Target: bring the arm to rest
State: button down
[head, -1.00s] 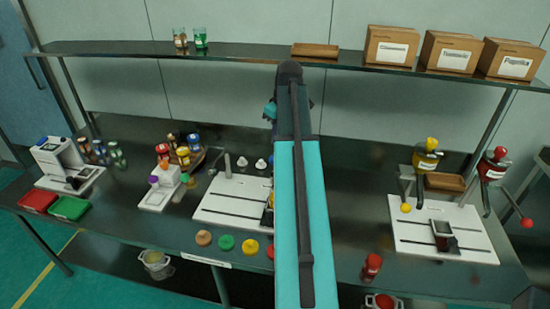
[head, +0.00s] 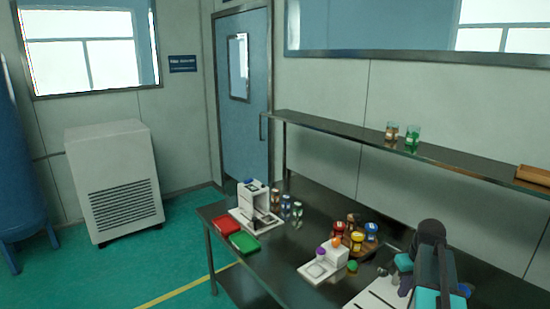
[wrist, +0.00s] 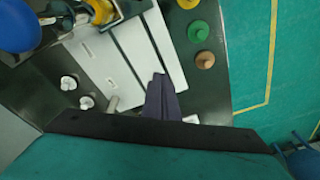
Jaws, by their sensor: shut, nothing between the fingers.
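My arm shows at the lower right of the head view, its teal link and dark joint over the right part of the table. My gripper (wrist: 163,98) shows in the wrist view as dark fingers, shut with nothing between them. It points over the white slotted plate (wrist: 128,52), and I cannot tell its height above it. The fingertips are not clear in the head view.
The dark table (head: 283,262) carries a white device (head: 255,205), red (head: 226,225) and green (head: 244,243) trays and several small jars. A shelf (head: 340,131) runs behind it. In the wrist view, a yellow part (wrist: 101,11) and blue ball (wrist: 17,26) lie upper left. Green floor (head: 180,265) is clear.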

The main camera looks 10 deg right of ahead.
jog(key=s+a+f+g, duration=0.1)
jog(key=s+a+f, duration=0.1)
jog(key=a+f, duration=0.65)
jog(key=s+a+f, duration=0.2)
jog(key=a+f, duration=0.4)
jog(key=a, duration=0.6)
jog(key=s+a+f+g, duration=0.1)
jog(key=s+a+f, duration=0.1)
jog(key=a+f, duration=0.75)
jog(key=s+a+f+g+b, duration=0.1)
jog(key=s+f+g+b, duration=0.4)
jog(key=s+f, duration=2)
jog(key=s+b, duration=0.1)
jog(key=b, duration=0.3)
jog(key=shift+a+f, duration=0.15)
jog(key=shift+f, duration=0.1)
